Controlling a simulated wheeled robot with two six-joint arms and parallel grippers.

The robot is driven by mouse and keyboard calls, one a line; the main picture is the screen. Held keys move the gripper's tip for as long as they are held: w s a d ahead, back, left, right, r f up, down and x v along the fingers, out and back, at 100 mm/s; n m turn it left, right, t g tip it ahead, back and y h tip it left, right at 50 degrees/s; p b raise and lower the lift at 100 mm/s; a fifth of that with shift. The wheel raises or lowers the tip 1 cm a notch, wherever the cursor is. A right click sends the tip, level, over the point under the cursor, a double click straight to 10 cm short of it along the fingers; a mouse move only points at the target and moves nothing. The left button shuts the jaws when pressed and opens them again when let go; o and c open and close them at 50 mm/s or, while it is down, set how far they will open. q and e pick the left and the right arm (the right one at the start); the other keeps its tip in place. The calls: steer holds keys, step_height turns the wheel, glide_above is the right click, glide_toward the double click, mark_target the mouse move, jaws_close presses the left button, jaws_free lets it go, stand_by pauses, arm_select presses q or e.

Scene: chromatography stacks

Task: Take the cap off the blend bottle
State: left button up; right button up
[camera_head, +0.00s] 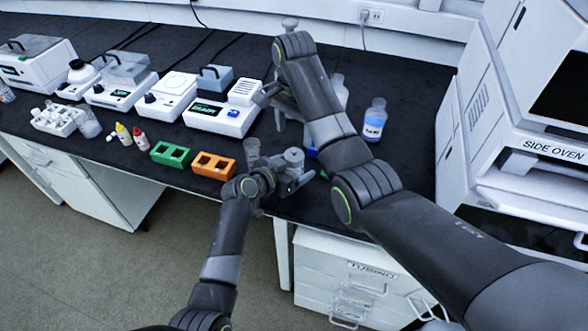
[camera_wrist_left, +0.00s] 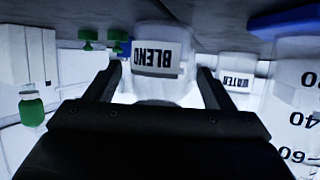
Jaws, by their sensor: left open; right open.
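In the left wrist view the blend bottle (camera_wrist_left: 158,58), a pale bottle with a white label reading BLEND, appears upside down between the two fingers of my left gripper (camera_wrist_left: 157,80). The fingers are open on either side of it; whether they touch it is unclear. Its cap cannot be made out. In the head view my left gripper (camera_head: 290,176) is at the front edge of the bench. My right gripper (camera_head: 272,95) is open farther back, partly hidden by its own arm. I cannot pick out the blend bottle surely in the head view.
A bottle labelled WATER (camera_wrist_left: 237,82) stands beside the blend bottle. A blue-labelled bottle (camera_head: 375,120) stands at the right, near the side oven (camera_head: 545,150). Green (camera_head: 171,154) and orange (camera_head: 213,165) racks lie left of my grippers, with a white instrument (camera_head: 222,115) behind.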

arm_select(q)
steer(key=shift+w+d+f, duration=0.1)
steer(key=c, duration=1.4)
steer(key=o, duration=1.4)
